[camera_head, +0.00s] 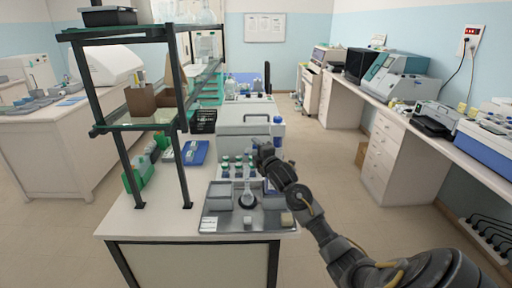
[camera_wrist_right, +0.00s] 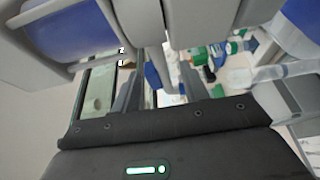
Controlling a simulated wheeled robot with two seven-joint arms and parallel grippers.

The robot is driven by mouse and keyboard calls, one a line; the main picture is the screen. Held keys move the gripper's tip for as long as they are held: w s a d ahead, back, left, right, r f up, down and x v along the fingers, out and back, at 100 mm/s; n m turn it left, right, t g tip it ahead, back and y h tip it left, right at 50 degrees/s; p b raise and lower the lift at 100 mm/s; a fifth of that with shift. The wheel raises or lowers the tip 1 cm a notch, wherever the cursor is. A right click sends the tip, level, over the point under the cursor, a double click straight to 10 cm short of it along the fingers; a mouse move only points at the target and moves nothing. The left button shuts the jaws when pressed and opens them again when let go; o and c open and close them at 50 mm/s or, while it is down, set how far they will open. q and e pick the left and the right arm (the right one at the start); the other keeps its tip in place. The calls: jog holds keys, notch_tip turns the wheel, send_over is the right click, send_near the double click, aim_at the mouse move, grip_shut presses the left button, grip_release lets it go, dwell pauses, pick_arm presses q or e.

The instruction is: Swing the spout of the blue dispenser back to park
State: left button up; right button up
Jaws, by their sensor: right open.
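The blue dispenser (camera_head: 279,130) stands on the bench at the right of the large grey box, partly hidden by my right arm. My right gripper (camera_head: 260,150) is just in front of it, over the rear of the staining tray area. In the right wrist view, my right gripper (camera_wrist_right: 162,88) is open. A blue rounded body shows large at the upper left (camera_wrist_right: 70,28), and grey parts cross the top of the view. Narrow blue pieces show near the jaws; I cannot tell which is the spout or whether anything touches. My left gripper is out of view.
A grey tray (camera_head: 225,225) with a flask (camera_head: 247,200) lies at the bench front. Several small bottles (camera_head: 238,165) stand behind it. The large grey box (camera_head: 240,120) stands farther back. A dark shelf frame (camera_head: 130,165) rises on the left.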

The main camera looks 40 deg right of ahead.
jog(key=shift+w, duration=0.2)
grip_shut()
dwell(0.4)
